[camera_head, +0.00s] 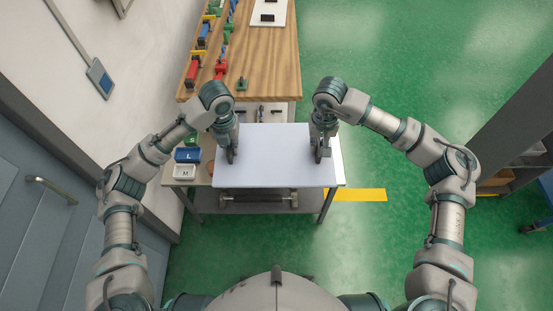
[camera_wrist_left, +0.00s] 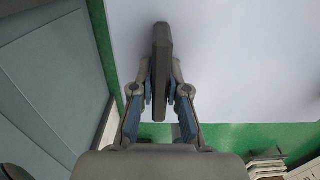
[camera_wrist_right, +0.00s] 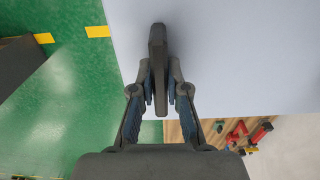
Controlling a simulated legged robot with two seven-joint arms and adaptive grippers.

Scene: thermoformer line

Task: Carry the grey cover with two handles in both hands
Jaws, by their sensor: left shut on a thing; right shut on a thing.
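The grey cover (camera_head: 275,162) is a flat, pale panel with two dark upright handles. In the head view it lies level over the metal table in front of me; I cannot tell whether it touches the table. My left gripper (camera_head: 231,152) is shut on the left handle, whose dark bar stands between the fingers in the left wrist view (camera_wrist_left: 161,50). My right gripper (camera_head: 321,152) is shut on the right handle, which shows between the fingers in the right wrist view (camera_wrist_right: 158,50). The panel also fills much of both wrist views.
The metal table (camera_head: 202,204) has a lower shelf with a bar. Blue and white bins (camera_head: 184,172) stand left of the cover. Behind is a wooden bench (camera_head: 268,65) with several coloured clamps. A wall is at left, dark shelving (camera_head: 515,120) at right. Green floor is open at right.

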